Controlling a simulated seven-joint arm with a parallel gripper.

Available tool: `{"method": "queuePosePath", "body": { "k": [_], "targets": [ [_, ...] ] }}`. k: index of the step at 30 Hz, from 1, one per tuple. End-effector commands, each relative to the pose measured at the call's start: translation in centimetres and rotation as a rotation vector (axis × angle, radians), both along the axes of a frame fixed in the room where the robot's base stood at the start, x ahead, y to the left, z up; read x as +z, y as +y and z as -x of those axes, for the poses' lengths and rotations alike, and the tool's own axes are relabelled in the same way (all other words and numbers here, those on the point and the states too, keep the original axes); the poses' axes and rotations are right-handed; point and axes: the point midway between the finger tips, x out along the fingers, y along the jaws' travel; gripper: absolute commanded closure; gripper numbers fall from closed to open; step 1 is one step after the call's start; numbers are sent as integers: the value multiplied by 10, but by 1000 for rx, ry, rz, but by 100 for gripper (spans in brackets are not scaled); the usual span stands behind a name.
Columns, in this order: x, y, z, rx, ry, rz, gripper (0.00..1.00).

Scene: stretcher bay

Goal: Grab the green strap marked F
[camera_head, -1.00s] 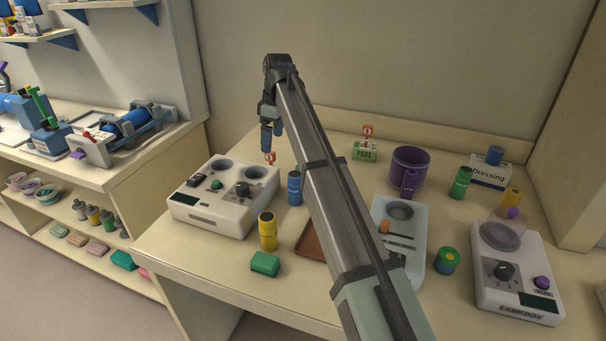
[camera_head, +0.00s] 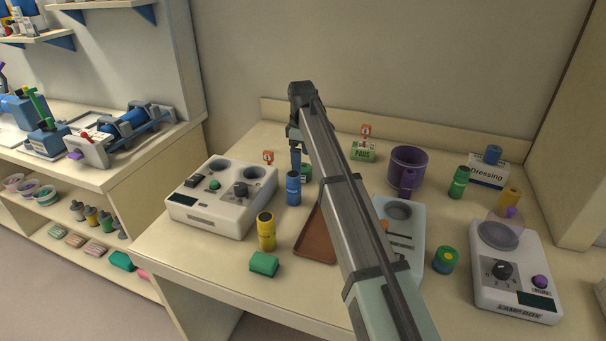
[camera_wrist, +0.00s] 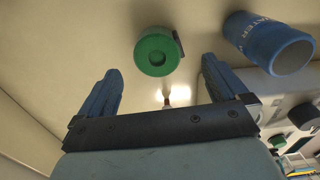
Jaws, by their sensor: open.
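A round green thing (camera_wrist: 157,50) with a dark centre and a small dark tab at its side shows in the wrist view, ahead of the fingers and apart from them. In the head view a green piece (camera_head: 306,173), probably the same thing, shows just below my gripper (camera_head: 296,152), partly hidden by my arm. No letter F is readable on it. My gripper (camera_wrist: 162,70) is open and empty, its blue fingers spread to either side of the green thing in the picture. A green block (camera_head: 264,264) lies at the table's front, also without a readable letter.
A blue bottle (camera_head: 293,188) stands close by; it also shows in the wrist view (camera_wrist: 270,42). A white device (camera_head: 215,212) is to the left, a brown tray (camera_head: 316,240) in front. A purple mug (camera_head: 407,165) and a green bottle (camera_head: 458,183) stand right.

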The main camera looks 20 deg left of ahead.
Motion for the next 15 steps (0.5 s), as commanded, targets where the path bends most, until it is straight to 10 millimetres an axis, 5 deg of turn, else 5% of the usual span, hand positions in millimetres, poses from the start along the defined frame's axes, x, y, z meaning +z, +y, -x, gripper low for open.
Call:
{"method": "queuePosePath", "body": {
  "k": [15],
  "targets": [
    [-48, -8, -1, 0, 1, 0, 0]
  ]
}}
